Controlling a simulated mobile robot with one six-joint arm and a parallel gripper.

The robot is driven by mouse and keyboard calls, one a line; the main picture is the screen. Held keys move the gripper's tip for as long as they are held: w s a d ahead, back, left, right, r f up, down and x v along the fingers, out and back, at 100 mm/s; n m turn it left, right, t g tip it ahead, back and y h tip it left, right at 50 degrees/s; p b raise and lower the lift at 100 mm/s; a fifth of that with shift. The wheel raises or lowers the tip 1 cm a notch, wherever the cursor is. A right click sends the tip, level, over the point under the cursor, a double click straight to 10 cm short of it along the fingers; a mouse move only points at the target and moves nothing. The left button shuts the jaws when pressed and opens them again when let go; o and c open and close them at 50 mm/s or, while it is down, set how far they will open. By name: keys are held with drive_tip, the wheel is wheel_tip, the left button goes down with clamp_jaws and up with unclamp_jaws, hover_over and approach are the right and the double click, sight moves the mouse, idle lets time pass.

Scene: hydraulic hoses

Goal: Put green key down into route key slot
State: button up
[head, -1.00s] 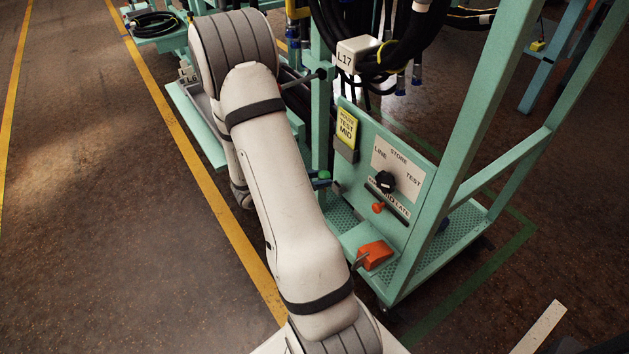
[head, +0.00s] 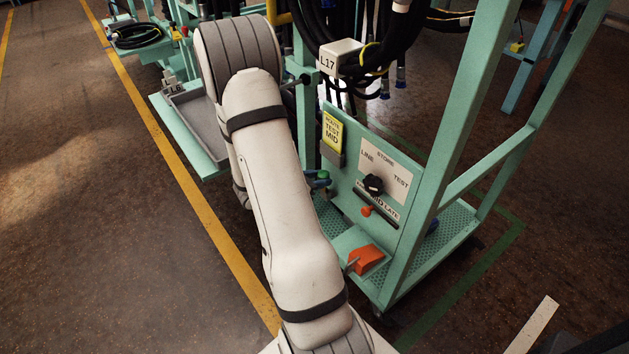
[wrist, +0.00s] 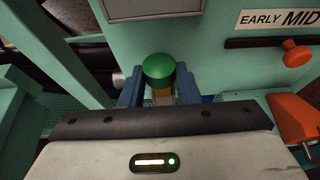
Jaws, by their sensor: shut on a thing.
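The green key (wrist: 158,72) shows its round green head between the two blue fingers of my gripper (wrist: 160,92) in the wrist view. My gripper is shut on it in front of the teal panel. In the head view the green key (head: 322,175) is a small green spot beside my arm, at the panel's left edge, below the yellow card reading "ROUTE TEST MID" (head: 333,132). The key's lower part is mostly hidden by my gripper. I cannot make out the route key slot or tell whether the key touches it.
The panel carries a black knob (head: 373,185) marked LINE, STORE, TEST and an orange slider knob (head: 366,211) under an EARLY/MID/LATE label. An orange lever (head: 366,259) sits low on the cart. A grey tray (head: 196,115) and the L17 hose block (head: 340,57) are nearby.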

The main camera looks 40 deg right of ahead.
drive_tip(key=shift+s+d, duration=0.1)
drive_tip(key=shift+d, duration=0.3)
drive_tip(key=shift+d+f, duration=0.1)
drive_tip(key=shift+f, duration=0.1)
drive_tip(key=shift+f+b, duration=1.25)
drive_tip(key=shift+b, duration=0.1)
drive_tip(key=shift+f, duration=0.1)
drive_tip(key=o, duration=1)
drive_tip(key=p+v, duration=0.2)
drive_tip(key=v, duration=0.5)
drive_tip(key=shift+a, duration=0.4)
